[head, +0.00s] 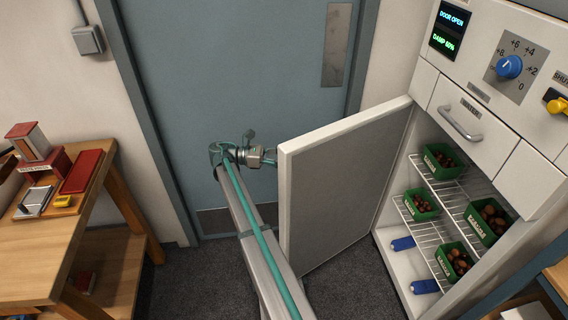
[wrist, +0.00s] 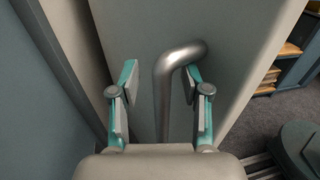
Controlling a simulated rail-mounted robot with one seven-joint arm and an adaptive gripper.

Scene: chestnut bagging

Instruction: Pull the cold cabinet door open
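The cold cabinet door (head: 345,180) stands swung wide open to the left of the cabinet (head: 520,155), and the cabinet's display (head: 450,30) reads "DOOR OPEN". My gripper (head: 266,157) is at the door's outer side, its tips partly hidden behind the door's free edge. In the wrist view, the door's bent metal handle (wrist: 166,95) stands between the two fingers of my gripper (wrist: 161,80). The fingers are spread, with visible gaps on both sides of the bar, the right one smaller. The handle is hidden in the head view.
Green crates of chestnuts (head: 421,204) sit on wire racks (head: 445,205) inside the cabinet. A drawer with a handle (head: 460,123) is above the opening. A wooden table (head: 30,262) stands at left. A blue-grey room door (head: 200,90) is close behind my gripper.

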